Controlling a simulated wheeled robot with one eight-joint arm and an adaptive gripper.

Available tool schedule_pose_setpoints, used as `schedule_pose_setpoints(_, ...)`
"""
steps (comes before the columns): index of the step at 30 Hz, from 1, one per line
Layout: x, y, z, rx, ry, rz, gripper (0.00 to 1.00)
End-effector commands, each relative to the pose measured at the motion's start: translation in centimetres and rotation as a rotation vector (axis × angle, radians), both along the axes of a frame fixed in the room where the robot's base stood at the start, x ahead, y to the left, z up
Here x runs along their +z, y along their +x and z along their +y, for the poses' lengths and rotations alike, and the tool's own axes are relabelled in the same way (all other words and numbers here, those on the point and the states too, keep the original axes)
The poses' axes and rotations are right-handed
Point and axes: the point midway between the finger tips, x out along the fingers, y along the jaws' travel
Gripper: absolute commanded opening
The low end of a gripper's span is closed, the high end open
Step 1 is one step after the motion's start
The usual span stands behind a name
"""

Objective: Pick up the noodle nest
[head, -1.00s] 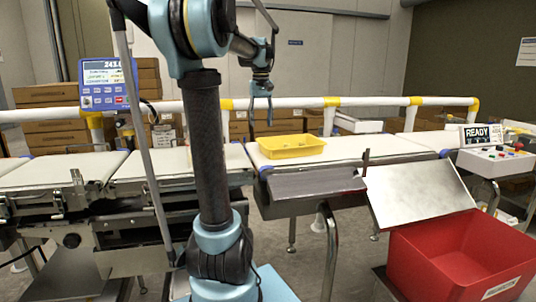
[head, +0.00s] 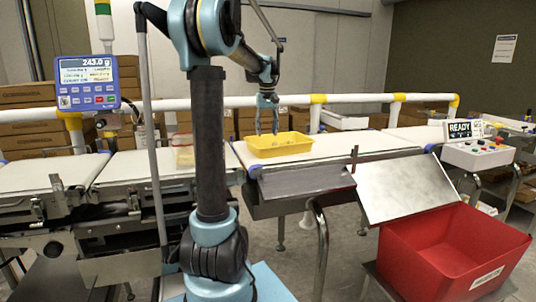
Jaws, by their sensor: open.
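My gripper (head: 267,128) points down over the yellow tray (head: 262,152), its fingers apart and the tips near the tray's rim and inside. The tray sits on the white belt right of my arm. Small pale shapes (head: 289,146) show inside it, too small to tell whether one is the noodle nest. I see nothing held between the fingers.
A pale item (head: 183,152) stands behind my arm on the belt, partly hidden. A metal chute (head: 405,188) slopes toward a red bin (head: 455,255) at right. The display (head: 86,82) reads 243.0 g. A white rail (head: 360,99) runs behind the belt.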

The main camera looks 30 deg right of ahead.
Motion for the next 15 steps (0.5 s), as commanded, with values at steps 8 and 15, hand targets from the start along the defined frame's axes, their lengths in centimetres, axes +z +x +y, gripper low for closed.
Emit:
schedule_pose_setpoints(8,-3.3,0.0,0.0,0.000,0.000,0.000,0.47)
schedule_pose_setpoints(15,-5.1,0.0,0.1,0.000,0.000,0.000,0.47)
